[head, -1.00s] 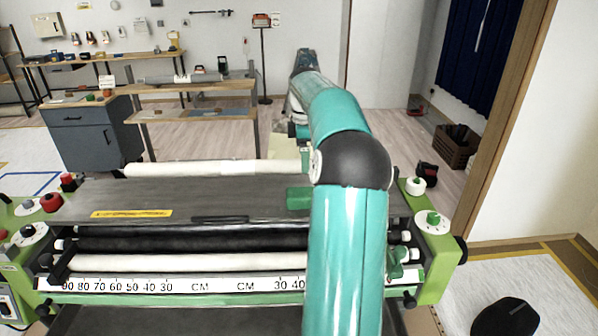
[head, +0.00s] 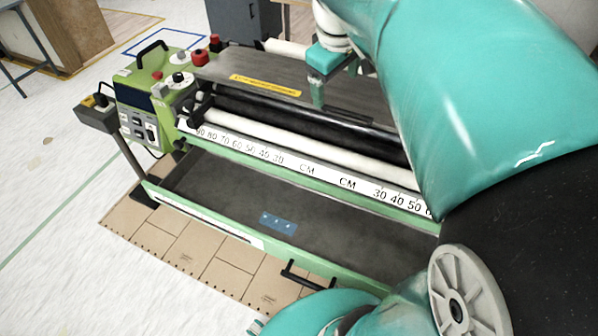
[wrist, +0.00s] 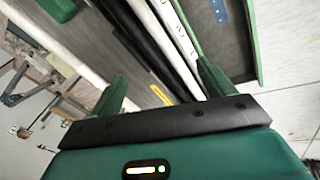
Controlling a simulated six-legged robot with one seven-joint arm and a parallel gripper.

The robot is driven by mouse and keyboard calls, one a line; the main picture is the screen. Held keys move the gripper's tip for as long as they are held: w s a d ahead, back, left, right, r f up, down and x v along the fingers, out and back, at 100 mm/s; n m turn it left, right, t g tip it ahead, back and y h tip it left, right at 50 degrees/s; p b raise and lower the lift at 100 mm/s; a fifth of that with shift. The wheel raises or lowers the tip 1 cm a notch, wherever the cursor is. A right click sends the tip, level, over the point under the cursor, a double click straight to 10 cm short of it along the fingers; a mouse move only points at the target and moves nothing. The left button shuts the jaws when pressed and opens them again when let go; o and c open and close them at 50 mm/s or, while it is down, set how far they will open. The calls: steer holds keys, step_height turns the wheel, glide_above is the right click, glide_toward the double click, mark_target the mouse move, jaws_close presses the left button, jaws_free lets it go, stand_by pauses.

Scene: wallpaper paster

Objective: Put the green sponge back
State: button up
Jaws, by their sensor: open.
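A green block that looks like the green sponge (wrist: 58,8) shows at the upper left edge of the wrist view, partly cut off. It lies on or over the grey top cover of the pasting machine (head: 225,68). In the head view I cannot see it; my arm covers that part of the cover. My gripper (wrist: 162,88) is open, its two green fingers apart with nothing between them. In the head view my gripper (head: 318,92) points down over the cover, right of the yellow label (head: 265,86). The sponge is outside the fingers.
Rollers and a white CM scale (head: 308,170) run along the machine front. Below lies a dark open tray (head: 220,190) with a blue plate (head: 278,223) in it. A green control box (head: 143,100) with knobs stands at the left end. The floor at left is largely clear.

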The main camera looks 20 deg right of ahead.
steer(key=s+a+f+m+t+y, duration=0.1)
steer(key=s+a+f+m, duration=0.1)
steer(key=s+a, duration=0.4)
steer(key=s+a+f+m+t+y, duration=0.1)
steer(key=s+a+f+m+t, duration=0.1)
steer(key=s+a+f, duration=0.3)
steer(key=s+a, duration=0.2)
steer(key=shift+s+a, duration=0.2)
steer(key=shift+a, duration=0.2)
